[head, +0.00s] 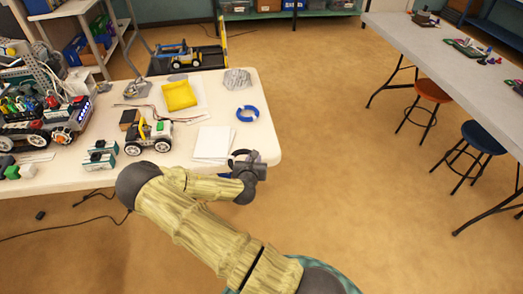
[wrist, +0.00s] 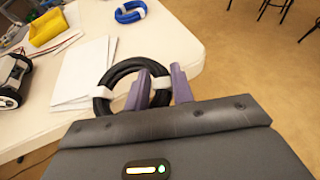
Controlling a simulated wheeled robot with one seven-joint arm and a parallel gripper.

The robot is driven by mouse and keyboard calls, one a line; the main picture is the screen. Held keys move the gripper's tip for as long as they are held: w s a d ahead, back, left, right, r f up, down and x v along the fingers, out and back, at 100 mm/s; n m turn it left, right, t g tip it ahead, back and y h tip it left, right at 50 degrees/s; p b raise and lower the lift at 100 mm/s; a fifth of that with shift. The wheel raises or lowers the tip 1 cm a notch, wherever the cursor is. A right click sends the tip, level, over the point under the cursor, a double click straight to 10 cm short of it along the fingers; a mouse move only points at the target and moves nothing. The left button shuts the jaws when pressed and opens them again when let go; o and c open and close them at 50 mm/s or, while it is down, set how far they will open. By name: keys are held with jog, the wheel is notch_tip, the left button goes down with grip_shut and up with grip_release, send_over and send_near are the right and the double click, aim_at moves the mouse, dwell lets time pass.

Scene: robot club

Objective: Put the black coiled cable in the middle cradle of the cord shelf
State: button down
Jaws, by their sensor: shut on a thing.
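The black coiled cable (wrist: 127,67) is a ring with white ties, at the table's near right corner in the wrist view. My gripper (wrist: 163,88) is shut on the ring's right side, with its fingers upright around the coil. In the head view the gripper (head: 256,166) and the cable (head: 231,160) are small, at the same corner beside the white paper. The ring overlaps the tabletop in the picture; I cannot tell whether it touches it. I cannot make out a cord shelf with cradles in either view.
The white table (head: 220,85) holds a blue coiled cable (head: 247,120), white paper (head: 212,143), a yellow tray (head: 179,95), a small wheeled robot (head: 149,135) and other parts. A second table (head: 450,45) with stools stands at the right. The floor between the tables is clear.

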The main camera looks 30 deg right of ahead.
jog(key=s+a+f+n+t+y+p, duration=0.1)
jog(key=s+a+f+n+y+p, duration=0.1)
jog(key=s+a+f+n+y, duration=0.1)
jog(key=s+a+f+n+t+y+p, duration=0.1)
jog(key=s+a+f+n+y+p, duration=0.2)
jog(key=s+a, duration=0.5)
jog(key=shift+a+f+y, duration=0.6)
jog(key=shift+f+y, duration=0.2)
jog(key=shift+f, duration=0.1)
jog(key=shift+d, duration=0.1)
